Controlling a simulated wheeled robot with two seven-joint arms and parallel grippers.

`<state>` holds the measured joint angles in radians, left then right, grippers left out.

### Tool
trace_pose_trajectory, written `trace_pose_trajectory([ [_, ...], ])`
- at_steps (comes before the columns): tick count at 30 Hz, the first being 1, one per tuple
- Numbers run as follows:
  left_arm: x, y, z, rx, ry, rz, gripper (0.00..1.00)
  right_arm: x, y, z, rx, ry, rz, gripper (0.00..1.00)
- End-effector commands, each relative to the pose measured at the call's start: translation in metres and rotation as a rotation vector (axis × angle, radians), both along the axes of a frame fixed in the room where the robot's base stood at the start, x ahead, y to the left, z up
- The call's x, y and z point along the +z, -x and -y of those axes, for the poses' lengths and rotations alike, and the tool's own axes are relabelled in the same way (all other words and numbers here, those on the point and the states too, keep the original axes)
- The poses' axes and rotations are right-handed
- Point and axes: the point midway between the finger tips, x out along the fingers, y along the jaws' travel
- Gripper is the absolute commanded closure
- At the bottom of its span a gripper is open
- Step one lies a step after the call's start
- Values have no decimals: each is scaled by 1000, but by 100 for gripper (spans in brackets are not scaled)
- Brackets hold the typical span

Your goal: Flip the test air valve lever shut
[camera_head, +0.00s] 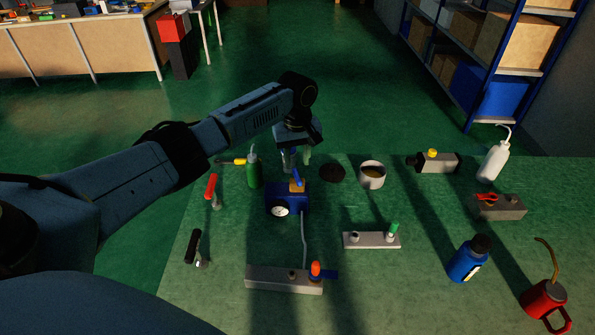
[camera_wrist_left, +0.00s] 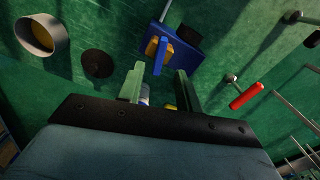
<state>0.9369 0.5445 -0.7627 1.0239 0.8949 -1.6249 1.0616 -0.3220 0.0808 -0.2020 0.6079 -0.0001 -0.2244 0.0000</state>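A blue box (camera_head: 274,198) with a round white gauge (camera_head: 280,211) stands on the green bench. A brass-coloured valve with a blue lever (camera_head: 297,176) sits on top of it. The lever tilts upward. In the left wrist view the box (camera_wrist_left: 186,52) and the blue lever (camera_wrist_left: 160,58) lie just beyond my fingertips. My left gripper (camera_head: 297,162) hangs over the far side of the box, fingers pointing down. Its two green fingers stand apart with nothing gripped between them, and the gripper (camera_wrist_left: 158,78) looks close to the lever; I cannot tell whether it touches. My right gripper is in neither view.
A green bottle (camera_head: 254,170), a dark disc (camera_head: 331,173) and a white cup (camera_head: 372,175) stand close by. A red-handled tool (camera_head: 211,187) lies left. A pale hose (camera_head: 304,240) runs toward a grey block (camera_head: 270,279).

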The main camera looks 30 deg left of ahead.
Motion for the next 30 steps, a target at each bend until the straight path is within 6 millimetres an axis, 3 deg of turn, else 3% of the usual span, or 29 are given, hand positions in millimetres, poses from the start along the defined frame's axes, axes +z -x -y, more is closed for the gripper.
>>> trace_pose_trajectory([
  [3, -24, 0, 0, 2, 0, -3, 65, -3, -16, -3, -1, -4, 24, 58],
  [8, -43, 0, 0, 0, 0, 0, 65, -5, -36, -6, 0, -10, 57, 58],
  [20, -51, 0, 0, 0, -1, 1, 65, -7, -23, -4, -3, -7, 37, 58],
  [28, -51, 0, 0, 0, -1, 1, 98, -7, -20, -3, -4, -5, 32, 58],
  [30, -51, 0, 0, 0, -1, 1, 100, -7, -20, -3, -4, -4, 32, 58],
])
